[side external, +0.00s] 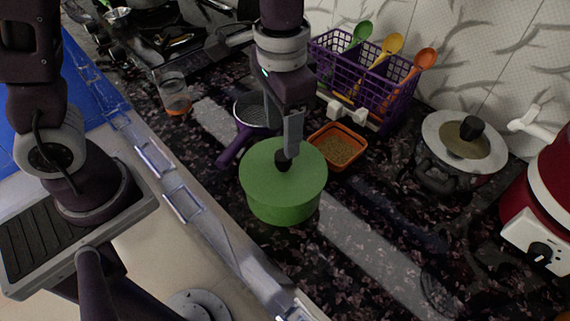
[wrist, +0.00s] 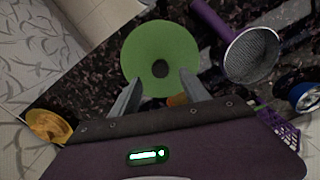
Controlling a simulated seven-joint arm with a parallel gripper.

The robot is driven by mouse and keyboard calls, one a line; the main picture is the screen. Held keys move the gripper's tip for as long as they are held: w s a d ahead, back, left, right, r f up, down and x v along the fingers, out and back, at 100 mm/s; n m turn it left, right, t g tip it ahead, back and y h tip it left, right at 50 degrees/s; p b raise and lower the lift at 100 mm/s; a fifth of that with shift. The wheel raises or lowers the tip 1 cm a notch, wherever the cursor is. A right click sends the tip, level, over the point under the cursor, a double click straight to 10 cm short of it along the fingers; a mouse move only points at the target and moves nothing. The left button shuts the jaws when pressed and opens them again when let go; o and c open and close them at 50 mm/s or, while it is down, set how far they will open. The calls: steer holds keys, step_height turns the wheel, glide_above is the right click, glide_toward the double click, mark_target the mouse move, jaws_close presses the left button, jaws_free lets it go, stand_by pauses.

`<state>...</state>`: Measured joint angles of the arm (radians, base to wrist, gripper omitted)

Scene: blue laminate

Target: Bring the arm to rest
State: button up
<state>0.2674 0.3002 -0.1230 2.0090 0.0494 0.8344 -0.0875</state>
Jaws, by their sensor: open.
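My gripper (side external: 282,135) points down just above a green pot with a green lid (side external: 283,180). The lid has a black knob (side external: 283,160) at its centre, right at the fingertips in the side view. In the wrist view my gripper (wrist: 160,85) shows two fingers spread apart. The green lid (wrist: 160,45) lies beyond them, with its black knob (wrist: 160,68) between the fingertips. Nothing is visibly clamped. I cannot tell whether a finger touches the knob.
A purple-handled strainer (side external: 242,130), an orange bowl (side external: 338,147) and a purple basket with spoons (side external: 365,80) stand close behind the pot. A glass (side external: 175,95) is at left, a cooker (side external: 458,155) and red appliance (side external: 540,215) at right.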

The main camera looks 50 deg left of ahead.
steer(key=s+a+r+n+t, duration=0.3)
steer(key=s+a+r+t, duration=0.2)
steer(key=s+a+r, duration=0.5)
steer(key=s+a, duration=0.1)
steer(key=s, duration=0.2)
steer(key=shift+s+r+n+t, duration=0.25)
steer(key=shift+s+n+t, duration=0.05)
steer(key=shift+s+n, duration=0.1)
steer(key=shift+w+a, duration=0.1)
stand_by(3.5)
